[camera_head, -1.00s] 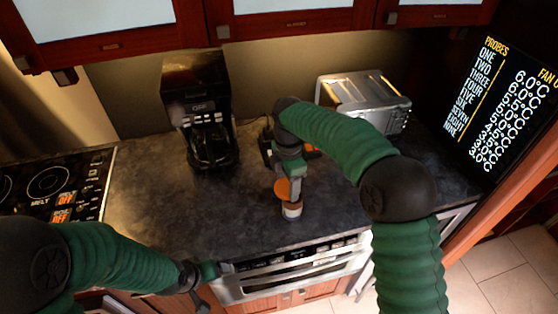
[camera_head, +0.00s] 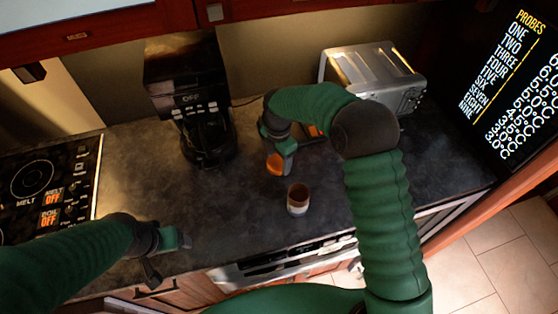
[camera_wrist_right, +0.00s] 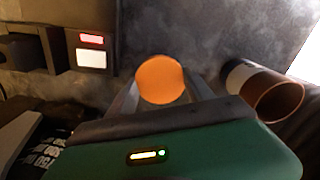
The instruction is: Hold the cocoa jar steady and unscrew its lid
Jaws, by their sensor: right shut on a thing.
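The cocoa jar (camera_head: 298,204) stands upright and uncovered on the dark counter, its brown inside showing. It is also in the wrist view (camera_wrist_right: 246,78), to the right of the gripper. The round orange lid (camera_head: 274,163) is apart from the jar, up and to its left in the head view. My right gripper (camera_head: 279,158) is shut on this lid, which shows between its fingers in the wrist view (camera_wrist_right: 160,80). My left gripper (camera_head: 168,250) is near the counter's front edge, left of the jar and not touching it. Its jaw opening is unclear.
A black coffee maker (camera_head: 195,105) stands at the back left and a silver toaster (camera_head: 372,72) at the back right. A cooktop (camera_head: 50,185) is on the left. Counter (camera_head: 225,215) left of the jar is clear.

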